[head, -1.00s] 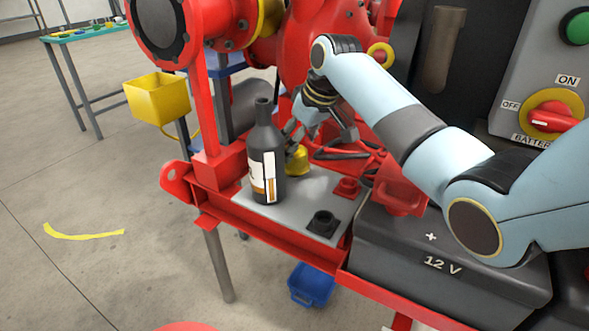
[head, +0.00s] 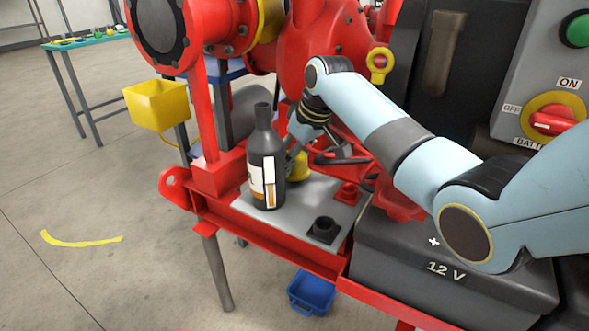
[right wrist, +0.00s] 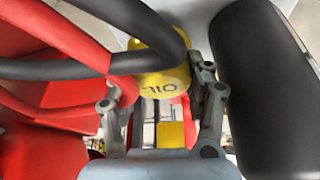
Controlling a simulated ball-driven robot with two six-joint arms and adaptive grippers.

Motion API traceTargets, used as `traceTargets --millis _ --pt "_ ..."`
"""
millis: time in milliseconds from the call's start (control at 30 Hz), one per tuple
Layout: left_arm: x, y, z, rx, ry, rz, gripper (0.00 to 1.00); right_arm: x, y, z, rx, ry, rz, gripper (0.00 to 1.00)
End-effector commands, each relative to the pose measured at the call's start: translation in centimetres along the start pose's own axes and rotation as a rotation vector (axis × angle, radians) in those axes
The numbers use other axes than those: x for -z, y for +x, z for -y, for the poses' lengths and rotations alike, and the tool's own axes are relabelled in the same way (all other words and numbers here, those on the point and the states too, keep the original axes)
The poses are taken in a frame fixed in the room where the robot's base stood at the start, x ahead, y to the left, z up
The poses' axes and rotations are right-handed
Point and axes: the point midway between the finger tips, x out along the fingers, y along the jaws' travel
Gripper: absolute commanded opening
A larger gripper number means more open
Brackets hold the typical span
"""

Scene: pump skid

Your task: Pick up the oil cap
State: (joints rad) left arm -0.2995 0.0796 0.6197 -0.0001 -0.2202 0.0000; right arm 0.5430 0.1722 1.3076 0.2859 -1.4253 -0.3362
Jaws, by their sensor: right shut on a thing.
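The yellow oil cap (right wrist: 163,78), marked OIL, sits between the two fingers of my right gripper (right wrist: 158,88) in the right wrist view. The gripper is shut on it. In the head view the oil cap (head: 300,167) shows partly behind the dark bottle, low over the grey plate; I cannot tell whether it touches the plate. My right gripper (head: 295,154) comes down on it from behind and is partly hidden by the bottle. My left gripper is not in view.
A dark bottle (head: 262,150) stands close beside the cap; its dark side (right wrist: 262,80) fills the right of the wrist view. Black hoses (right wrist: 60,68) cross near the fingers.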

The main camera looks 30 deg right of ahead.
Motion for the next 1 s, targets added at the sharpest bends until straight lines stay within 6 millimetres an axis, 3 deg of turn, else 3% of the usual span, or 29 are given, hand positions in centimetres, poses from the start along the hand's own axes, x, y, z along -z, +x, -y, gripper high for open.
traceTargets --millis 267,467,800,1000 --pt "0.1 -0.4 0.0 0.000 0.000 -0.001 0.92 0.5 -1.0 0.0 -0.001 0.000 -0.002 0.14" --pt "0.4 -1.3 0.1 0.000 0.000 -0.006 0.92 1.8 -4.0 -0.1 -0.002 -0.001 -0.004 0.14" --pt "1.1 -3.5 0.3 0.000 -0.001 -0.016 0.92 -3.3 -10.6 -0.8 -0.004 -0.002 0.001 0.14" --pt "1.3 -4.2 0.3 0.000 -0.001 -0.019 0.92 -5.4 -13.3 -1.1 -0.003 -0.002 0.001 0.14"
